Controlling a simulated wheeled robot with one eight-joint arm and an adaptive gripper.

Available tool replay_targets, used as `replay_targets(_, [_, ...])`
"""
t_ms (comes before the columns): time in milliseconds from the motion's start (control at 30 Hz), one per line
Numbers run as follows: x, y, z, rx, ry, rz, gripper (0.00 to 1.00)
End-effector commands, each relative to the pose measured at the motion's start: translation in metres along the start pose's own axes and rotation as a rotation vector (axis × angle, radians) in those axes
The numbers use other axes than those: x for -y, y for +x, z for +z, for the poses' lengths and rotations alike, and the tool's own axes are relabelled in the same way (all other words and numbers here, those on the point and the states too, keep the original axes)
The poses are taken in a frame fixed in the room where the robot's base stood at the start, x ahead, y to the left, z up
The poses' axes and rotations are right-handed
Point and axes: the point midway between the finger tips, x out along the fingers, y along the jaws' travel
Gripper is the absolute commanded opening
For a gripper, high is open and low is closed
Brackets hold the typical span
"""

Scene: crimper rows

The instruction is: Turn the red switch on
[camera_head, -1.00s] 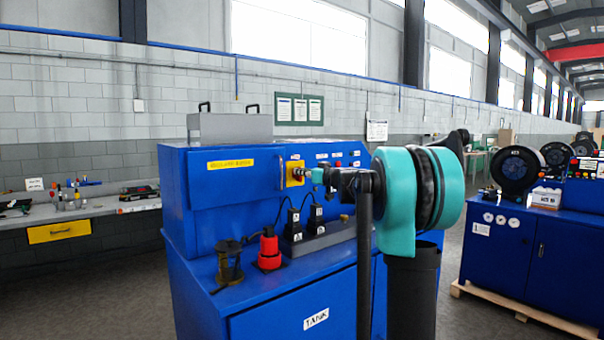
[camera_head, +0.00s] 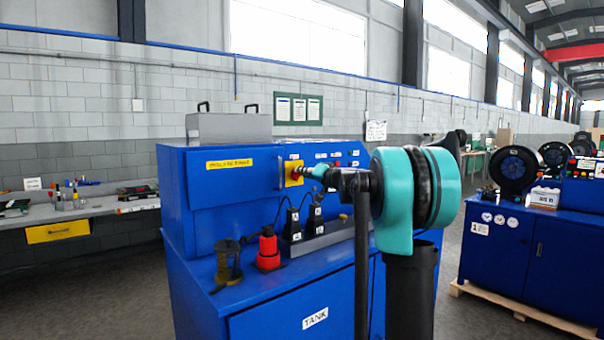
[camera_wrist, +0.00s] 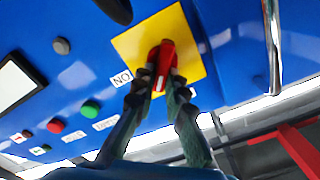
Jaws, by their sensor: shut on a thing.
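The red switch (camera_wrist: 165,58) is a narrow red handle on a square yellow plate (camera_wrist: 140,40) on the blue machine panel. In the wrist view, my gripper (camera_wrist: 160,84) has its two dark fingers on either side of the handle, shut on it. The handle runs nearly upright in that view, tilted slightly. An ON label (camera_wrist: 121,78) sits beside the plate's left edge. In the head view, the yellow plate (camera_head: 293,180) shows at the front of the machine, with my gripper (camera_head: 303,171) against the switch; the fingers are small there and partly hide it.
Green (camera_wrist: 91,109) and red (camera_wrist: 55,126) buttons sit on the panel near the switch. A metal bar handle (camera_wrist: 272,45) stands out on the other side. Below the panel, a red-and-black tool (camera_head: 268,250) and dark blocks stand on the blue machine's ledge.

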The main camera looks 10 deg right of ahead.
Motion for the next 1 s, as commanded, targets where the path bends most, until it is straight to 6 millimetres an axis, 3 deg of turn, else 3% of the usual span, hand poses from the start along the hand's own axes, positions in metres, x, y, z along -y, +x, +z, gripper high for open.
replay_targets(600, [-0.0084, -0.0004, 0.0020, -0.001, 0.574, 0.001, 0.00])
replay_targets(1000, [-0.0112, -0.0005, 0.0045, -0.001, 0.823, 0.001, 0.00])
